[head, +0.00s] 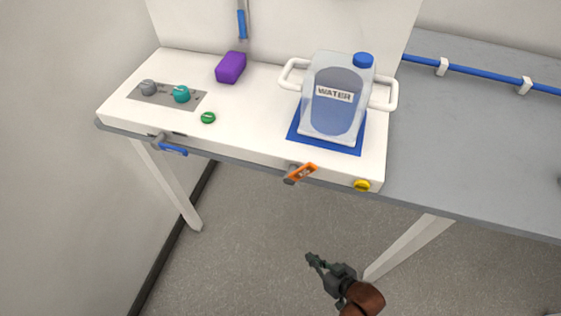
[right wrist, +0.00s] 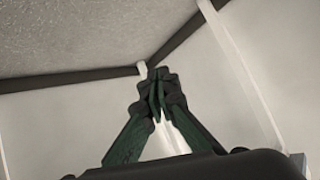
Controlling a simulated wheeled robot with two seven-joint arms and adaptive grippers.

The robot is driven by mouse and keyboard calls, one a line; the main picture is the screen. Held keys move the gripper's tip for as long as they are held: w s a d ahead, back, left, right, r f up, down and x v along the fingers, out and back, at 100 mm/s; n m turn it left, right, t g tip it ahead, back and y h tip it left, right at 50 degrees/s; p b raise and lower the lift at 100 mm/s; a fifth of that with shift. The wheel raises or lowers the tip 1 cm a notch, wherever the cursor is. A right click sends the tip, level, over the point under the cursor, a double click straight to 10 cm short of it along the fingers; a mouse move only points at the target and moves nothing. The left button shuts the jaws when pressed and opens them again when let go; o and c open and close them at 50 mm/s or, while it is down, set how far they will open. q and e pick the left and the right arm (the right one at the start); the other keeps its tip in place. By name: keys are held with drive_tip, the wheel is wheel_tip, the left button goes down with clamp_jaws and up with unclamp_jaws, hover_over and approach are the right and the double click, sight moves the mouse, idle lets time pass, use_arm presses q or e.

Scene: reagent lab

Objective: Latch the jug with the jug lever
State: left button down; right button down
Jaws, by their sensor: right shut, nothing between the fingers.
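The jug (head: 334,97) is clear with a blue cap and a WATER label. It stands upright on a blue mat (head: 298,133) at the right part of the white bench unit, between white looped handles. An orange lever (head: 302,173) sits on the front edge below the jug, and a blue lever (head: 172,150) sits on the front edge at the left. No label shows which one is the jug lever. My right gripper (head: 311,258) is shut and empty, below and in front of the bench edge, apart from everything. In the right wrist view its fingertips (right wrist: 158,77) meet. My left gripper is not in view.
A yellow knob (head: 362,185) is on the front edge right of the orange lever. A green button (head: 208,118), a panel with grey and teal knobs (head: 165,95) and a purple block (head: 231,67) are on the unit.

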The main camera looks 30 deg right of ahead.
drive_tip(key=s+d+f+g, duration=0.1)
drive_tip(key=s+f+g, duration=0.1)
drive_tip(key=s, duration=0.7)
drive_tip(key=s+d+f+g+h, duration=0.1)
drive_tip(key=s+g, duration=0.4)
drive_tip(key=s, duration=0.4)
drive_tip(key=s+d+f+n+g, duration=0.1)
drive_tip(key=s+f+g, duration=0.1)
drive_tip(key=s, duration=0.7)
drive_tip(key=shift+s+f+g, duration=0.3)
drive_tip(key=shift+s+g, duration=0.1)
drive_tip(key=shift+g, duration=0.5)
drive_tip(key=shift+d, duration=0.1)
